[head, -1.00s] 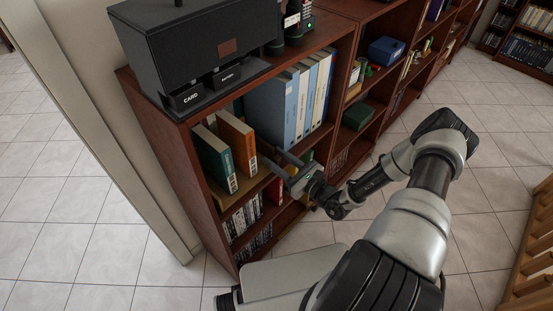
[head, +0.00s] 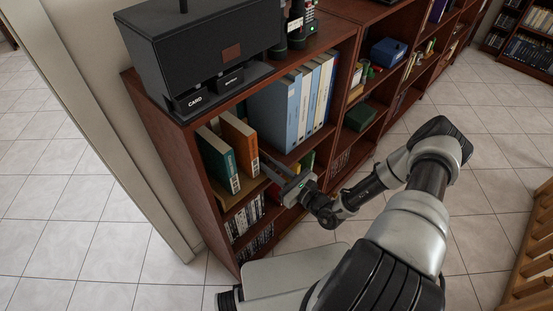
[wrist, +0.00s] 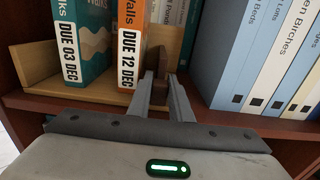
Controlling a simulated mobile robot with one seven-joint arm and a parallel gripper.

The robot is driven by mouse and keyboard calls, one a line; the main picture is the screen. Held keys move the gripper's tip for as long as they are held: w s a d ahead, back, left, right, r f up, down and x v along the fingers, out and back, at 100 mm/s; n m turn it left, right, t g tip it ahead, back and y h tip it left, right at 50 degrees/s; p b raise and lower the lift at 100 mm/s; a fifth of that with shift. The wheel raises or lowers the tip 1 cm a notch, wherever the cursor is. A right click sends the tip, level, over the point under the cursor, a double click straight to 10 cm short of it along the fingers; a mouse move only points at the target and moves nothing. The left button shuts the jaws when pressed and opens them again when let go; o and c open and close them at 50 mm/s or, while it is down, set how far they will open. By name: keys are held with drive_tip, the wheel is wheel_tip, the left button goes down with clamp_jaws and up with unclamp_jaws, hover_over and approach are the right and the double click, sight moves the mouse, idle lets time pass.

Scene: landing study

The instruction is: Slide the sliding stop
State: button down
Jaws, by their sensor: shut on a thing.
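The sliding stop shows in the wrist view as a tan upright panel (wrist: 167,38) with a dark brown grip piece (wrist: 159,54) on its front. It stands just right of the orange book (wrist: 131,45). A teal book (wrist: 82,40) leans left of that. Both books stand in a tan wooden rack (wrist: 36,66). My gripper (wrist: 162,84) is shut on the stop's brown grip piece, one finger on each side. In the head view my gripper (head: 268,168) reaches into the shelf right of the orange book (head: 240,140); the stop is not clear there.
Blue and white binders (wrist: 235,50) stand upright right of the stop, with a small gap between. The bookcase's left side wall (head: 165,150) is left of the rack. A black card box (head: 200,50) sits on top. Discs (head: 245,215) fill the shelf below.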

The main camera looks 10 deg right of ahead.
drive_tip(key=shift+f, duration=0.1)
drive_tip(key=c, duration=1.6)
unclamp_jaws()
drive_tip(key=shift+s, duration=0.1)
drive_tip(key=v, duration=1.7)
drive_tip(key=shift+s+d+p, duration=0.15)
drive_tip(key=shift+p, duration=0.2)
